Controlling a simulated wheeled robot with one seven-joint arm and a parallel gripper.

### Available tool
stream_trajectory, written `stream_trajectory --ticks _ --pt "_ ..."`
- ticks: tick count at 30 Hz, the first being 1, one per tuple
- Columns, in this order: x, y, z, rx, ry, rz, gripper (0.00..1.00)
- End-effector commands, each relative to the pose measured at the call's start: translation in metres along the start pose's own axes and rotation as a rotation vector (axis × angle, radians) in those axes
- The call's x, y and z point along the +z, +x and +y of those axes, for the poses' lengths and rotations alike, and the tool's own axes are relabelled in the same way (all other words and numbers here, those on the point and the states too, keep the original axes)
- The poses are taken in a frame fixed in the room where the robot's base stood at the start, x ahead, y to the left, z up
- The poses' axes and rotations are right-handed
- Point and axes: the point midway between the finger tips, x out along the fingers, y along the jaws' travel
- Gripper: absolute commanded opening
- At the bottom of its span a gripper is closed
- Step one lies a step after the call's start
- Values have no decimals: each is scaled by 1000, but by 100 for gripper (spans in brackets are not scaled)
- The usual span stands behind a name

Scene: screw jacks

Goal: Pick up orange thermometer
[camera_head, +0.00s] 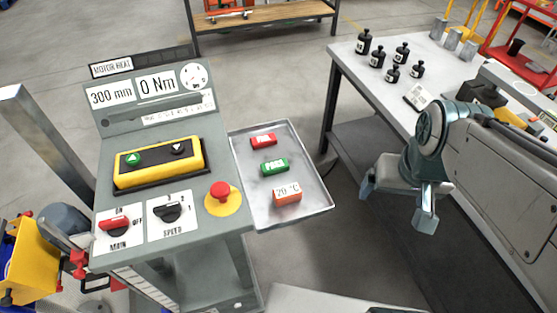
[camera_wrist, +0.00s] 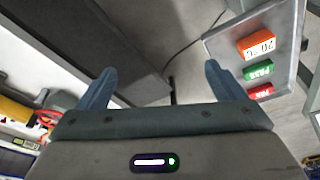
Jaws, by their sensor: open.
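The orange thermometer (camera_head: 287,197) is a small block with a white "20 °C" display. It lies at the near end of a grey metal tray (camera_head: 312,186) on the right side of the control console. In the wrist view the thermometer (camera_wrist: 257,46) is at the upper right, beyond the right finger. My gripper (camera_head: 396,205) is open and empty, in the air to the right of the tray and apart from it. Its two spread fingers also show in the wrist view (camera_wrist: 158,80).
A green block (camera_head: 274,167) and a red block (camera_head: 263,141) lie on the tray behind the thermometer. The console (camera_head: 128,215) has a red stop button (camera_head: 220,191) close to the tray. The tray's near-right surface is bare.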

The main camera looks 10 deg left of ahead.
Motion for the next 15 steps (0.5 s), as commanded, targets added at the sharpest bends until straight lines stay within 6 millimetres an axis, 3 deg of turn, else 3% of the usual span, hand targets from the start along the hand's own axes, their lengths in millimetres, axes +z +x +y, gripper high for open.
stream_trajectory --ticks 2,6,12,15 --pt "-17 2 -19 -12 -60 -33 89" --pt "-45 7 -76 -37 -216 -103 89" --pt "-61 19 -158 -56 -404 -184 89" --pt "-62 23 -184 -57 -460 -211 89"
